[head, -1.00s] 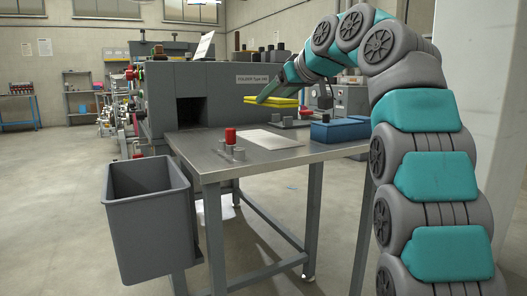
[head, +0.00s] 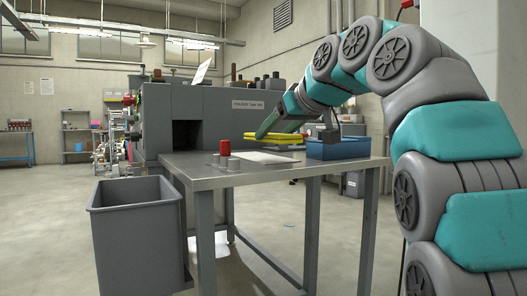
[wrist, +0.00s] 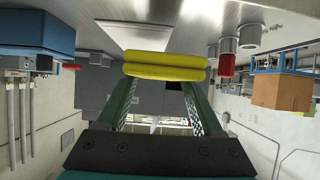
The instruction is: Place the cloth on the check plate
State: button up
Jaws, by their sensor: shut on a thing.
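My gripper (head: 264,132) is shut on the yellow folded cloth (head: 273,141). The cloth also shows between the fingertips in the wrist view (wrist: 165,66), as a two-layered yellow roll. It is held above the table, apart from the plate. The check plate (head: 258,157) is a flat white sheet-like square on the grey metal table (head: 208,182). In the head view the cloth is just above the plate's far right part. In the wrist view the plate (wrist: 134,36) is partly hidden behind the cloth.
A red-topped cylinder (head: 225,148) and small grey cylinders (head: 234,164) stand left of the plate. A blue box (head: 338,148) is at the table's right. A grey bin (head: 138,232) hangs by the left edge. A large grey machine (head: 222,112) stands behind the table.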

jog(key=w+a+p, duration=0.1)
jog(key=w, duration=0.3)
jog(key=w+a+p, duration=0.1)
jog(key=w+p, duration=0.1)
jog(key=w, duration=0.2)
jog(key=w+a+f+p, duration=0.1)
jog(key=w+p, duration=0.1)
jog(key=w, duration=0.2)
jog(key=shift+a, duration=0.2)
jog(key=shift+f+b, duration=1.35)
jog(key=shift+f, duration=0.5)
jog(key=shift+f, duration=0.1)
jog(key=shift+f+b, duration=0.15)
jog(key=shift+b, duration=0.15)
jog(key=o, duration=1.3)
